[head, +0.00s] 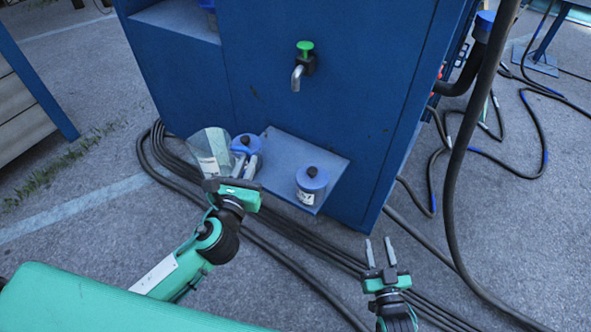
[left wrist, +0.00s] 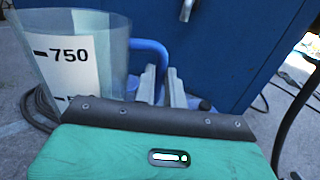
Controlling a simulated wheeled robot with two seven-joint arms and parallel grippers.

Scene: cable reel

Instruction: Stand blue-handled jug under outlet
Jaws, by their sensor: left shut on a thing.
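The clear jug (head: 209,150) is at the left of the small blue shelf (head: 287,150) in the head view. In the left wrist view the jug (left wrist: 85,30) shows a white label marked 750 and a blue handle (left wrist: 152,46). My left gripper (head: 247,166) is shut on the handle; its fingers (left wrist: 162,84) meet it in the wrist view. The outlet (head: 297,77) is a metal spout with a green tap handle on the blue cabinet, above the shelf and right of the jug. My right gripper (head: 379,250) is open and empty, right of the shelf.
The shelf's middle looks clear. Black cables (head: 300,263) run along the ground in front.

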